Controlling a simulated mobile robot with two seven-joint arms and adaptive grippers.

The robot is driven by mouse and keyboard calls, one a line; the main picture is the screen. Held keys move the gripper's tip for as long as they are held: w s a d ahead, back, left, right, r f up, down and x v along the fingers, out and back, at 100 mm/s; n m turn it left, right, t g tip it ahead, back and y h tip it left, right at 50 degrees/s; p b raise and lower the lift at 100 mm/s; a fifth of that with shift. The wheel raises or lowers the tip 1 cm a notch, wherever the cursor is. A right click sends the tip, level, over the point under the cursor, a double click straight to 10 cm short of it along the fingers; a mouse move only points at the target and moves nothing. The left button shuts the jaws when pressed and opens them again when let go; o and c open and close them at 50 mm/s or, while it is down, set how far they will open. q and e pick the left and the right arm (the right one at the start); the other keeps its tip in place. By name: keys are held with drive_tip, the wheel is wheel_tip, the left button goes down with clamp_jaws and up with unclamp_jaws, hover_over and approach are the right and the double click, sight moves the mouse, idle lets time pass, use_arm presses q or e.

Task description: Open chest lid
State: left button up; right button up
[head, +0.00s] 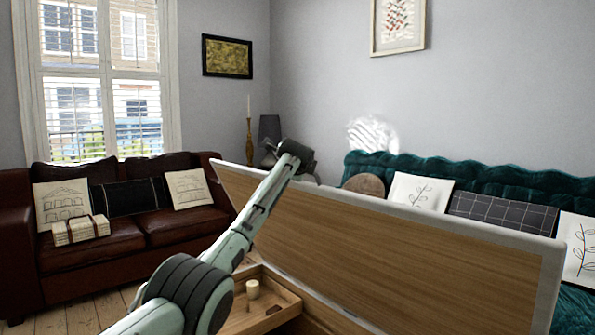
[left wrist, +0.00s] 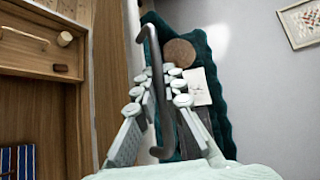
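The chest lid (head: 400,250) is a long wood panel with a pale rim, tilted up well clear of the chest. In the left wrist view the lid (left wrist: 108,90) shows as a wood face with a white edge. A dark bar handle (left wrist: 150,45) stands off its outer side. My left gripper (head: 297,155) is at the lid's upper edge, and in the left wrist view its fingers (left wrist: 158,85) close around the handle from both sides. The chest (head: 315,315) is partly hidden behind my left arm. My right gripper is not in view.
A wooden tray (head: 288,289) in the chest holds a small pale cylinder (head: 252,289). A blue striped item (left wrist: 18,160) lies lower inside. A brown leather sofa (head: 130,215) stands at the left, a teal sofa (head: 480,180) behind the lid. Some floor (head: 80,312) is clear at lower left.

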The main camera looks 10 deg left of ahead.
use_arm(q)
drive_tip(key=o, duration=0.4)
drive_tip(key=shift+o, duration=0.2)
drive_tip(key=shift+s, duration=0.1)
drive_tip(key=v, duration=1.1)
drive_tip(key=shift+s, duration=0.4)
